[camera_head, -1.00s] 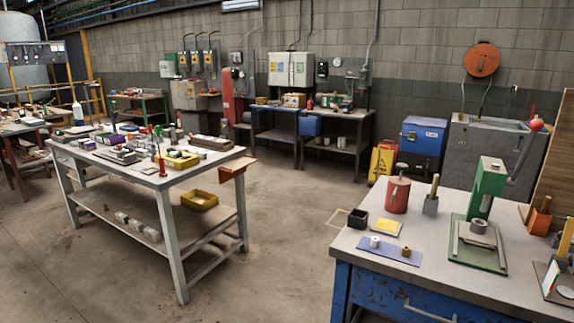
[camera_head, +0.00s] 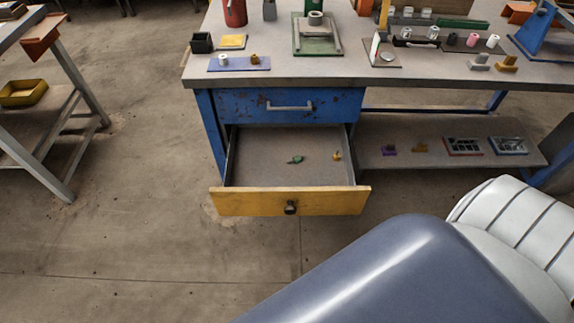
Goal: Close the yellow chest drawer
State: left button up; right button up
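The yellow chest drawer (camera_head: 240,203) is pulled out of the blue workbench chest, below a shut blue drawer (camera_head: 290,106) with a metal bar handle. Its yellow front carries a dark round knob (camera_head: 291,208) in the middle. Inside lie a small green item (camera_head: 296,160) and a small yellow item (camera_head: 337,156); the rest of its floor is bare. Neither of my grippers shows in the head view. Large smooth grey and white parts of my own body fill the lower right.
The workbench top (camera_head: 330,68) holds several tools and small parts. A lower shelf (camera_head: 400,155) right of the drawer holds small items and trays. Another table (camera_head: 75,85) stands at the left. The floor in front and left of the drawer is clear.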

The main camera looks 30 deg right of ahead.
aim_at(259, 181)
jog(key=z, duration=0.8)
